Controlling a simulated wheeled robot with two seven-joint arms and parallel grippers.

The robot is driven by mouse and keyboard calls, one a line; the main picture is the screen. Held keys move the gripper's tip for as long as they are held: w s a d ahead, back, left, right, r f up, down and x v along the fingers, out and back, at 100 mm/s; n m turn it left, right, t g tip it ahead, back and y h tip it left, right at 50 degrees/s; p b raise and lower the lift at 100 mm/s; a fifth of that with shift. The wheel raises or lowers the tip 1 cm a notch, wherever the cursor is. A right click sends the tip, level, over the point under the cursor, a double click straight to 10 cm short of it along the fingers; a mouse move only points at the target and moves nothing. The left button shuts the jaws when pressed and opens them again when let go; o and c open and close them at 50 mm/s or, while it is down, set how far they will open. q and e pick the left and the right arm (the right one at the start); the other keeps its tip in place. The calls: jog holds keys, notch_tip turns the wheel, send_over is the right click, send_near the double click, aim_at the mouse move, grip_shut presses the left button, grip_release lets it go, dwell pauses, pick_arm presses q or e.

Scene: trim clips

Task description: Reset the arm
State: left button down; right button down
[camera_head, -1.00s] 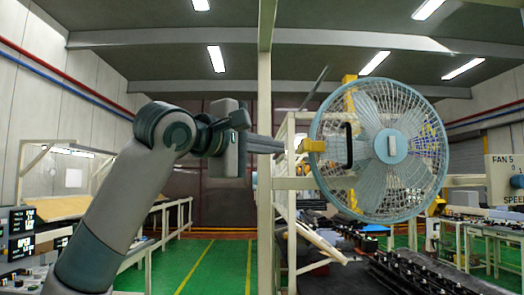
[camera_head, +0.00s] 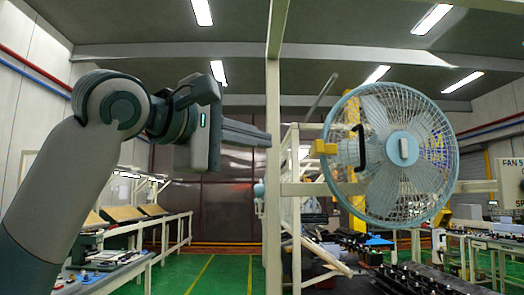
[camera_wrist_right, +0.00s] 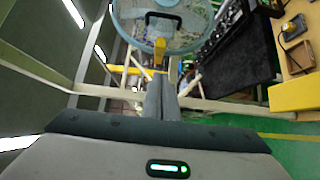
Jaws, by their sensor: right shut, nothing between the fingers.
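My right arm (camera_head: 65,165) reaches up through the left part of the head view. Its gripper (camera_head: 264,138) points right, toward the pale post and the caged fan. The long fingers lie together and are shut, with nothing seen between them. In the right wrist view the shut fingers (camera_wrist_right: 161,86) point up the picture toward the fan. In the head view the fingertips overlap the left edge of the post; whether they touch it I cannot tell. My left gripper is not in view.
Workbenches (camera_head: 150,225) stand at the left, a dark conveyor (camera_head: 425,280) at lower right. Green floor (camera_head: 225,270) between them is clear.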

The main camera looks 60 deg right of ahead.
jog(key=shift+s+a, duration=0.4)
jog(key=shift+a, duration=0.25)
jog(key=shift+w, duration=0.1)
